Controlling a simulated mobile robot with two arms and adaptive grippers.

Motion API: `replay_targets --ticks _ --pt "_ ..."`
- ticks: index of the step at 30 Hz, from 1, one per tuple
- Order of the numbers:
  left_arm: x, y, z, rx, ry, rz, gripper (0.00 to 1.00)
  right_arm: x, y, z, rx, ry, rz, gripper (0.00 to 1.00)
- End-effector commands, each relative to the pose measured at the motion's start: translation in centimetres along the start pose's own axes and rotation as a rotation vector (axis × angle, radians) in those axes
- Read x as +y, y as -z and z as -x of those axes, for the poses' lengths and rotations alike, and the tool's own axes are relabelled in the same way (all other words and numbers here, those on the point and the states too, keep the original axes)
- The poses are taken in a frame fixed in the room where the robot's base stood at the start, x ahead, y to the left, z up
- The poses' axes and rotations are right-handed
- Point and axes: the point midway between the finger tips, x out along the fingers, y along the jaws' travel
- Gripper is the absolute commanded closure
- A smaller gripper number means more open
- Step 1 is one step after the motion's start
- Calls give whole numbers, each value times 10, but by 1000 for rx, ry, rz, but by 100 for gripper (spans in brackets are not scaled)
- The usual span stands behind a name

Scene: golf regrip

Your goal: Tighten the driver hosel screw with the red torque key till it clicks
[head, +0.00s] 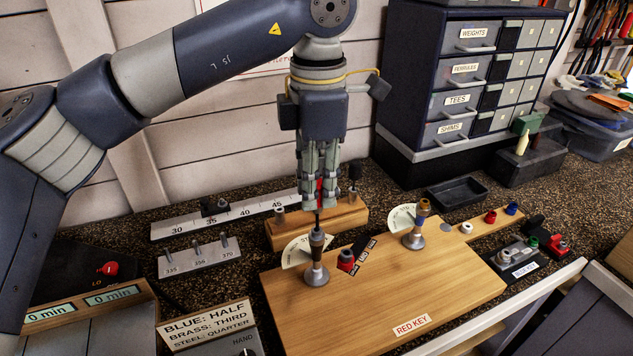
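My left gripper (319,205) points straight down over the left part of the wooden board (440,283). Its fingers are close together around a handle with red showing between them, which looks like the red torque key (320,185). A thin dark shaft runs down from the fingers to the top of the left dark hosel piece (317,240), which stands upright on a round metal foot (316,275). Whether the tip is seated in the screw is too small to tell. A second hosel piece (422,212), brown and blue, stands to the right. My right gripper is not in view.
A wooden key block (350,217) with a black-handled key (355,172) stands behind the gripper. A red-capped part (346,259) with black tags sits right of the left foot. A drawer cabinet (465,80) stands at back right. The board's front is clear around the RED KEY label (411,326).

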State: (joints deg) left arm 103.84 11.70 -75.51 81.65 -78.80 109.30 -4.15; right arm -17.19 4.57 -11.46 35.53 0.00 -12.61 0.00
Motion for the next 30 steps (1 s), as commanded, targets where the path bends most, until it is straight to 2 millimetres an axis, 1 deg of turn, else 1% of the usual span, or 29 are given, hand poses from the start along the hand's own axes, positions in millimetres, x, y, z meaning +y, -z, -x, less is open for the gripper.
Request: replay_targets --ticks 5,8,15,16,17,18,19,25,30 --pt "0 0 0 1 0 -2 100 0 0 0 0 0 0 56" --pt "0 0 1 1 0 -45 100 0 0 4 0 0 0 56" --pt "0 0 1 0 -2 -342 100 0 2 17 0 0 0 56" --pt "0 0 0 0 -3 -361 82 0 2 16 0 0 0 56" --pt "1 0 -1 0 -3 -355 89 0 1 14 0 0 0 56" --pt "1 0 -1 0 -3 -353 98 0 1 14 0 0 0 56" --pt "1 0 -1 0 -3 -353 100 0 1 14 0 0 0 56" --pt "0 0 1 0 -3 -350 100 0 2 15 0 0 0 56" --pt "0 0 7 0 -4 -350 100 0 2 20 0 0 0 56"
